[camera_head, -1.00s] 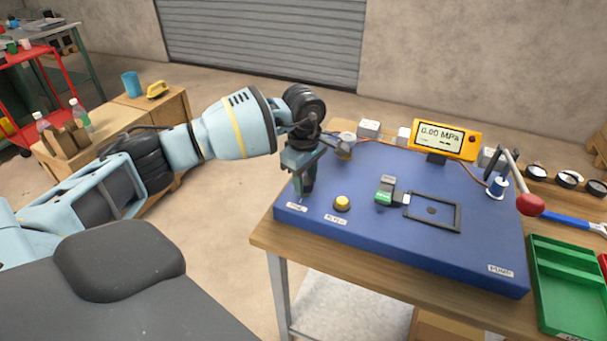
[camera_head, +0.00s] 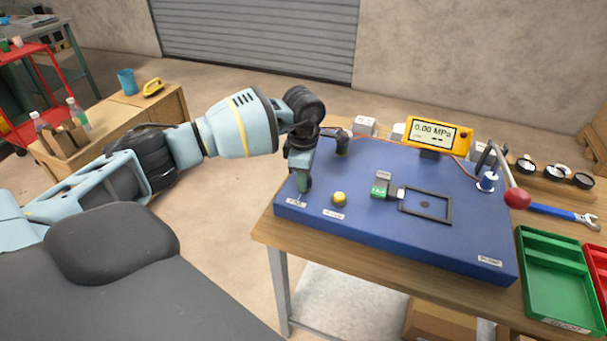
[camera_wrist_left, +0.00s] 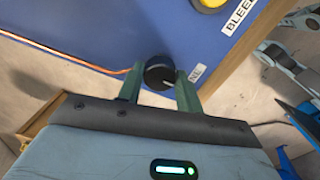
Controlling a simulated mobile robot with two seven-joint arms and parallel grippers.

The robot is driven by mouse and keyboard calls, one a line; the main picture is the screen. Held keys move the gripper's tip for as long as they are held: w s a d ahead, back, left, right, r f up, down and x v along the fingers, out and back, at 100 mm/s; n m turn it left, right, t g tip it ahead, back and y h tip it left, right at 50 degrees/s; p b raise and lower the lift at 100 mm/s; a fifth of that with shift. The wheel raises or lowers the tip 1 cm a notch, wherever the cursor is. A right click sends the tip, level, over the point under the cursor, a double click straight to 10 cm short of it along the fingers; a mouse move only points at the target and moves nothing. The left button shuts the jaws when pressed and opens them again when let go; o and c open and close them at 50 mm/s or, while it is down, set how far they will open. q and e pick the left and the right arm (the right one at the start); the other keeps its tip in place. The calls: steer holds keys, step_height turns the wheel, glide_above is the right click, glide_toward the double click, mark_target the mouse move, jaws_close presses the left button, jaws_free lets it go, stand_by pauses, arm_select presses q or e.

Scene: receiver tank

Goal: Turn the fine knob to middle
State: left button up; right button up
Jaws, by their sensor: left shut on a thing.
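The fine knob is a round black knob (camera_wrist_left: 160,72) with a white pointer line, on the blue panel next to a partly hidden white label in the left wrist view. My left gripper (camera_wrist_left: 158,82) is shut on the knob, one green finger on each side. In the head view my left gripper (camera_head: 303,184) points down at the near left corner of the blue panel (camera_head: 400,240), and its fingers hide the knob. My right gripper is not in view.
A yellow button (camera_head: 339,199) is just right of the gripper. The panel also bears a black frame (camera_head: 425,219), a red-tipped lever (camera_head: 517,198) and a yellow gauge (camera_head: 438,134) reading 0.00 MPa. A green tray (camera_head: 548,310) is at the right.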

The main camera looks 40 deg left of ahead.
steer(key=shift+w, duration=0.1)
arm_select(q)
steer(key=o, duration=0.7)
steer(key=shift+o, duration=1.4)
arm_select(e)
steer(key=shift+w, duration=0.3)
arm_select(q)
steer(key=shift+r, duration=0.1)
step_height(320, 180, up, 8)
steer(key=shift+s+f, duration=0.15)
steer(key=shift+f, duration=0.05)
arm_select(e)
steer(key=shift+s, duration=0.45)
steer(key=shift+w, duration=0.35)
